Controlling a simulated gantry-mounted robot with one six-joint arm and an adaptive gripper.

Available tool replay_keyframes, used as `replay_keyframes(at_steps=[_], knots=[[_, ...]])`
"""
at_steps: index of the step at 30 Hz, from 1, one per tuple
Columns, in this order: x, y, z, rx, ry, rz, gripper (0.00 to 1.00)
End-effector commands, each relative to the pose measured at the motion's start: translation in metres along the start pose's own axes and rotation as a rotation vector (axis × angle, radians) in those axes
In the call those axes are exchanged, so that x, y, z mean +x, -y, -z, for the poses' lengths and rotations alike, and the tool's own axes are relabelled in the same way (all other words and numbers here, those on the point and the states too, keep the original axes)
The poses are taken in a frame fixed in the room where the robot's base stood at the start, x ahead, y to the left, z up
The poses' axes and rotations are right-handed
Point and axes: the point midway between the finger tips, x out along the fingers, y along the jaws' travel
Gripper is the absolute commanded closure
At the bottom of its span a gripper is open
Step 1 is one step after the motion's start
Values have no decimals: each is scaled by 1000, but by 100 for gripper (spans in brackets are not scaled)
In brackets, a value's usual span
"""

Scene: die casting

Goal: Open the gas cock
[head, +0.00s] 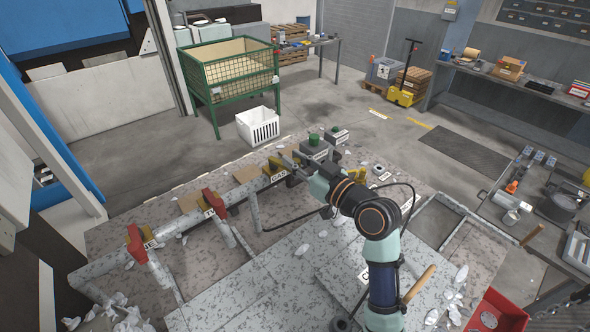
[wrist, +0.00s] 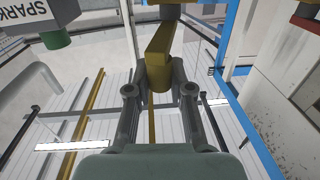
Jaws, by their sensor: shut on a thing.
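A yellow lever (wrist: 158,55), which looks like the gas cock's handle, stands between the two fingers of my gripper (wrist: 159,78) in the wrist view. The fingers are closed against its lower end from both sides. In the head view a yellow handle (head: 276,163) sits on the grey pipe (head: 240,191) beside my gripper (head: 297,160). A white label (head: 278,177) is on the pipe below it; its text is too small to read surely. My gripper and wrist partly hide this area.
Two red handles (head: 212,203) (head: 136,243) sit farther left along the pipe. A grey box with a green button (head: 314,139) stands close behind my gripper; a box marked SPARK (wrist: 42,18) shows in the wrist view. A white crate (head: 258,126) is on the floor behind.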

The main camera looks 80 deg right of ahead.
Motion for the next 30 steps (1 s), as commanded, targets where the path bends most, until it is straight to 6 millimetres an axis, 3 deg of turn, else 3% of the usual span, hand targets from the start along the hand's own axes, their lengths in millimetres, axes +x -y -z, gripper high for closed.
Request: replay_keyframes(at_steps=[5, 6, 10, 20, 23, 30], knots=[[-1, -1, 0, 0, 2, -3, 100], [-1, -1, 0, 0, 2, -3, 74], [-1, -1, 0, 0, 2, -3, 53], [-1, -1, 4, -2, -1, -3, 52], [0, 0, 18, -3, -3, -2, 52], [-1, -1, 73, -5, -4, -3, 52]])
